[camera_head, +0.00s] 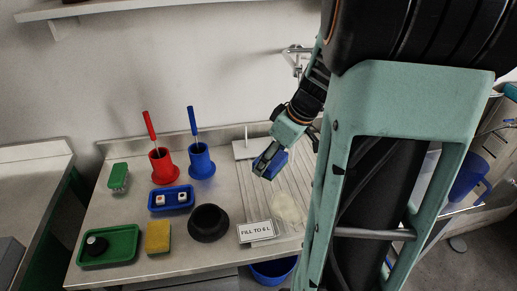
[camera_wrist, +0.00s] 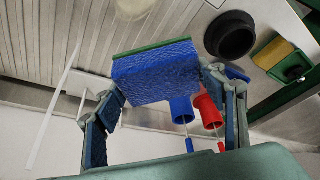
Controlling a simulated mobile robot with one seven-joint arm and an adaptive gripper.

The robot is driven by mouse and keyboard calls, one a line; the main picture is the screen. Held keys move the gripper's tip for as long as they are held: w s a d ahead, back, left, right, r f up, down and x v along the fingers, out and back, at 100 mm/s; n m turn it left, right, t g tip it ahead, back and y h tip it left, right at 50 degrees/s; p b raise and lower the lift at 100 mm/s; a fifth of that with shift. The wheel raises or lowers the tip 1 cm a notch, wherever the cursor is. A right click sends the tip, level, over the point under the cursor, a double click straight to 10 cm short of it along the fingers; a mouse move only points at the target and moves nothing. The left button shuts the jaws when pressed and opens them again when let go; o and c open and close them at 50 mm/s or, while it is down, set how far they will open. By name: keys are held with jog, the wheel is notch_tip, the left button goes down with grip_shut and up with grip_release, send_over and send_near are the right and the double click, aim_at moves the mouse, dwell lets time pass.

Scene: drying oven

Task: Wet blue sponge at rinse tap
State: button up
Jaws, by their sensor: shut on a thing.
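My gripper (camera_wrist: 160,105) is shut on the blue sponge (camera_wrist: 158,75), which has a green layer along one face. In the head view my gripper (camera_head: 266,163) holds the sponge (camera_head: 273,166) above the grooved draining board (camera_head: 287,186). A metal wall fitting that looks like the rinse tap (camera_head: 297,52) is above and behind the gripper, partly hidden by my arm. The sponge is apart from this fitting. No running water can be made out, and I cannot tell whether the sponge is wet.
A red holder (camera_head: 161,166) and blue holder (camera_head: 202,162) with tools stand left. A blue tray (camera_head: 172,199), black bowl (camera_head: 208,223), yellow sponge (camera_head: 158,237), green tray (camera_head: 109,246) and green brush (camera_head: 118,177) lie nearby. A "FILL TO" sign (camera_head: 257,232) stands at the front.

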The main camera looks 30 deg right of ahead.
jog(key=w+d+f, duration=0.2)
jog(key=w+d, duration=0.5)
jog(key=d, duration=0.3)
jog(key=shift+d+f+p, duration=0.3)
jog(key=shift+d+f, duration=0.05)
jog(key=shift+w, duration=0.1)
dwell(0.5)
jog(key=s+a+b, duration=0.3)
jog(key=s+a, duration=0.1)
jog(key=a, duration=0.2)
jog(key=shift+s+a+b, duration=0.25)
jog(key=shift+a+b, duration=0.1)
dwell(0.3)
jog(key=shift+r, duration=0.15)
dwell(1.1)
jog(key=shift+s+a+r+p, duration=0.25)
jog(key=shift+s+a+r, duration=0.45)
jog(key=shift+a+r, duration=0.3)
jog(key=shift+s+a+r+p, duration=0.2)
jog(key=shift+s+a+r, duration=0.5)
jog(key=shift+a+r, duration=0.3)
